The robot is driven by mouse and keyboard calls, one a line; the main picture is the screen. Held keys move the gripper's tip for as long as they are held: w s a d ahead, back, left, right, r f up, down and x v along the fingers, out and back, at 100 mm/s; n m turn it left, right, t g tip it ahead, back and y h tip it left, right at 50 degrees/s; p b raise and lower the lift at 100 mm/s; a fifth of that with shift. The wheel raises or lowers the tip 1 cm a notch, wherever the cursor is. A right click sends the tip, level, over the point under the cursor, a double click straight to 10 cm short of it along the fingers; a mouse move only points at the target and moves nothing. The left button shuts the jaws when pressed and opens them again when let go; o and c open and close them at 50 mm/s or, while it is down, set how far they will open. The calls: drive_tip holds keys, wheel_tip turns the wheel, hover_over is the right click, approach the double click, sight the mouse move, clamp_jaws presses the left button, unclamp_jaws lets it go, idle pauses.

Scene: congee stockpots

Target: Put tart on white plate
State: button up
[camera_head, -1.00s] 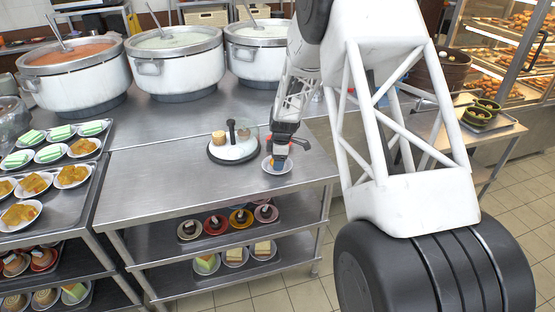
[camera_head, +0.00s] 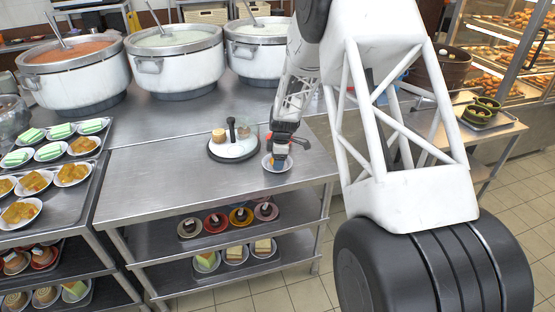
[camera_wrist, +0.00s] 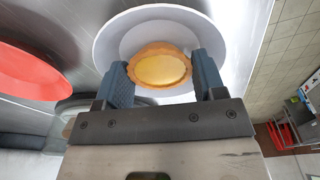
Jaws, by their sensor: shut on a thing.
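The tart (camera_wrist: 160,68) has a golden crust and a yellow filling. In the wrist view it sits between the two blue-grey fingers of my gripper (camera_wrist: 160,78), which is shut on it. The white plate (camera_wrist: 212,30) is behind the tart, with its rim showing around it. I cannot tell whether the tart touches the plate. The tart is hidden there by my gripper.
A red round thing (camera_wrist: 28,74) shows at left in the wrist view. Large stockpots (camera_head: 176,68) stand behind. The table's left front (camera_head: 150,185) is clear.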

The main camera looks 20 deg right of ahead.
drive_tip(key=shift+f, duration=0.25)
drive_tip(key=o, duration=0.8)
drive_tip(key=shift+s, duration=0.1)
drive_tip(key=shift+c, duration=1.2)
drive_tip(key=shift+f, duration=0.1)
drive_tip(key=shift+r, duration=0.4)
drive_tip(key=shift+o, duration=0.7)
drive_tip(key=shift+d+r, duration=0.1)
drive_tip(key=shift+r, duration=0.2)
drive_tip(key=shift+d+r, duration=0.15)
drive_tip(key=shift+r, duration=1.55)
drive_tip(key=shift+r, duration=0.25)
